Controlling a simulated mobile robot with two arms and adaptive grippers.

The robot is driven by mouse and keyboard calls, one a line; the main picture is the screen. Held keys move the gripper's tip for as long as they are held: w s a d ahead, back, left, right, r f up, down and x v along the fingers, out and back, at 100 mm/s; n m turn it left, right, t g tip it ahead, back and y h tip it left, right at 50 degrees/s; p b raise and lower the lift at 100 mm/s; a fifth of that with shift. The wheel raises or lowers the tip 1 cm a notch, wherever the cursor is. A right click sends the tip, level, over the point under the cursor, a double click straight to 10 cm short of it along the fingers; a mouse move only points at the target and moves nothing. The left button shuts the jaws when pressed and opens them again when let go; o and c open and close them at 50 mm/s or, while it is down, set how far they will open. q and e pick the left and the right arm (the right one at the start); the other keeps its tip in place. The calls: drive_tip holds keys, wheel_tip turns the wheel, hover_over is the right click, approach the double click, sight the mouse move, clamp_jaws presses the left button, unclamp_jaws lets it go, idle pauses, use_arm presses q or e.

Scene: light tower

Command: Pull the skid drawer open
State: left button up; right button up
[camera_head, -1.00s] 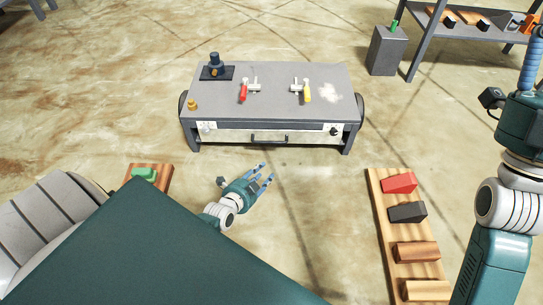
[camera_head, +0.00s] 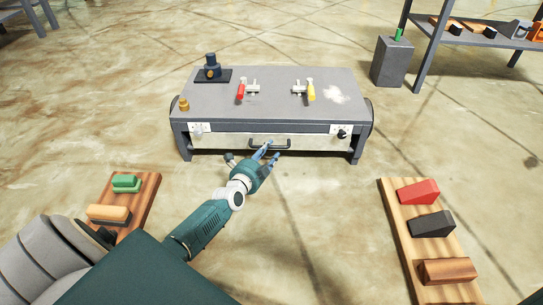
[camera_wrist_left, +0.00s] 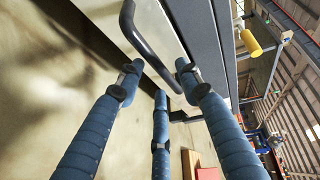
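The skid (camera_head: 275,98) is a low grey metal bench with a pale drawer front (camera_head: 215,141) that sits flush under its top. A black bar handle (camera_head: 285,147) is at the middle of the drawer front; it shows large in the left wrist view (camera_wrist_left: 145,42). My left gripper (camera_head: 267,154) is at the handle. Its blue fingers (camera_wrist_left: 158,76) are spread apart, with the handle's lower end close between the tips. I cannot tell whether they touch it. My right gripper is not in view.
On the skid top are a dark blue fitting (camera_head: 211,68), a red-handled valve (camera_head: 241,91), a yellow-handled valve (camera_head: 310,91) and a brass piece (camera_head: 183,104). Wooden boards with blocks lie at left (camera_head: 148,191) and right (camera_head: 395,220). Floor before the drawer is clear.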

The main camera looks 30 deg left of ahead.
sight(272, 148)
use_arm(q)
drive_tip(key=shift+b+x, duration=0.75)
drive_tip(key=shift+x, duration=0.8)
clamp_jaws()
